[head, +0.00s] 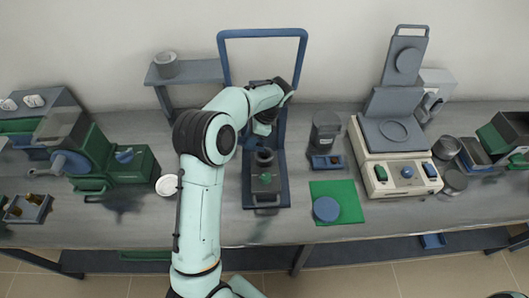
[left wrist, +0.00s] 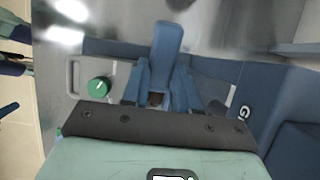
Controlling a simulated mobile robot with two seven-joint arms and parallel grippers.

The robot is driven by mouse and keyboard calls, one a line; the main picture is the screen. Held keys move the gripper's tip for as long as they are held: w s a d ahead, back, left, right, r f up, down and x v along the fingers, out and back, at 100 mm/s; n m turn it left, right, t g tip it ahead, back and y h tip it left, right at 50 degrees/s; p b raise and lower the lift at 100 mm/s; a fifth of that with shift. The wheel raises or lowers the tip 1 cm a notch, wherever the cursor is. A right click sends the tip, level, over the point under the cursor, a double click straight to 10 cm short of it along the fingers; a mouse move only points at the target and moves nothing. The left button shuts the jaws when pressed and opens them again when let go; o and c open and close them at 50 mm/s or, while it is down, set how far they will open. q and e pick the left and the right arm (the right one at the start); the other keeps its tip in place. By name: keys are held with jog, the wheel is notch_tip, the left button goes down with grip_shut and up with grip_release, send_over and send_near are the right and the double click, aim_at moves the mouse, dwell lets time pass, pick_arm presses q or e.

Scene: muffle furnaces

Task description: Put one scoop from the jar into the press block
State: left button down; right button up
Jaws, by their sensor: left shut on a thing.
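The press block (head: 266,183) is a grey block with a dark round opening and a green knob, on a blue base in the middle of the bench. It also shows in the left wrist view, with its green knob (left wrist: 98,87). A dark cylindrical container (head: 326,127), apparently the jar, stands to its right; its contents cannot be made out. My left gripper (left wrist: 158,95) is shut on a blue paddle-shaped piece (left wrist: 168,42) above the blue base, just behind the block. In the head view my wrist mostly hides the fingers. My right gripper is not in view.
A blue upright frame (head: 263,33) rises behind the block. A green mat (head: 348,193) bearing a blue disc (head: 326,209) lies to the right. A cream apparatus (head: 395,168) stands further right, a green machine (head: 120,177) left. A grey cup (head: 166,64) sits on a raised shelf.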

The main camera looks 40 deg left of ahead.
pick_arm(q)
jog(key=shift+s, duration=0.1)
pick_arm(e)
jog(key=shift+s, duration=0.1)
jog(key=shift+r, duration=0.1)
pick_arm(q)
jog(key=shift+d+r, duration=0.1)
jog(key=shift+w+d+r+g+y+p, duration=0.2)
jog(key=shift+w+g+y+p, duration=0.2)
jog(key=shift+y+p, duration=0.15)
jog(key=shift+w+d+g+y, duration=0.15)
jog(key=shift+g+y, duration=0.15)
jog(key=shift+y, duration=0.05)
jog(key=shift+s, duration=0.2)
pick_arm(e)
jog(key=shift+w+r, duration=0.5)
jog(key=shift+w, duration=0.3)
